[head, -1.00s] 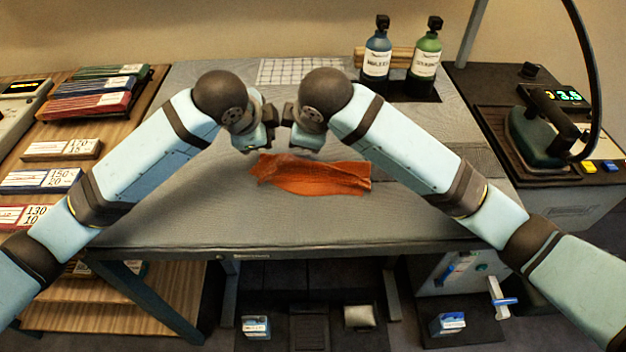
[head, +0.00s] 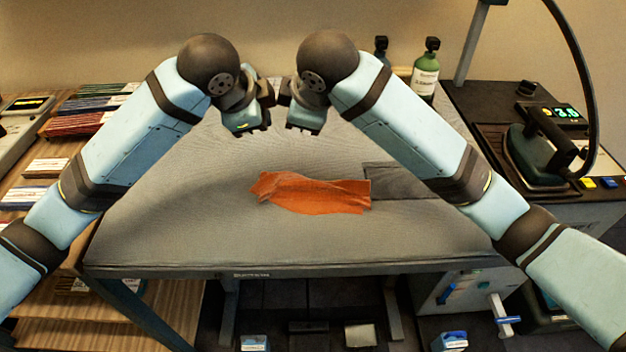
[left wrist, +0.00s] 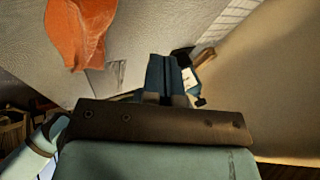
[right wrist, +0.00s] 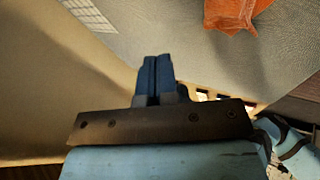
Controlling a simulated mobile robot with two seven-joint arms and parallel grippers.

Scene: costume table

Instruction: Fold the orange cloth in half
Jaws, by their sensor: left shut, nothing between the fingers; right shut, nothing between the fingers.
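The orange cloth (head: 312,193) lies on the grey table top (head: 200,225), near its middle, as a narrow wrinkled strip wider than it is deep. It also shows at the top of the left wrist view (left wrist: 82,30) and of the right wrist view (right wrist: 236,14). My left gripper (head: 252,128) is shut and empty, above and behind the cloth's left part. My right gripper (head: 303,128) is shut and empty, close beside the left one, above and behind the cloth. Neither touches the cloth. The blue fingers show closed together in the left wrist view (left wrist: 164,75) and right wrist view (right wrist: 155,75).
A green bottle (head: 426,70) and a partly hidden blue bottle (head: 381,48) stand at the back right. A dark grey patch (head: 395,182) lies right of the cloth. An iron (head: 535,148) rests on the right-hand station. The table's front is clear.

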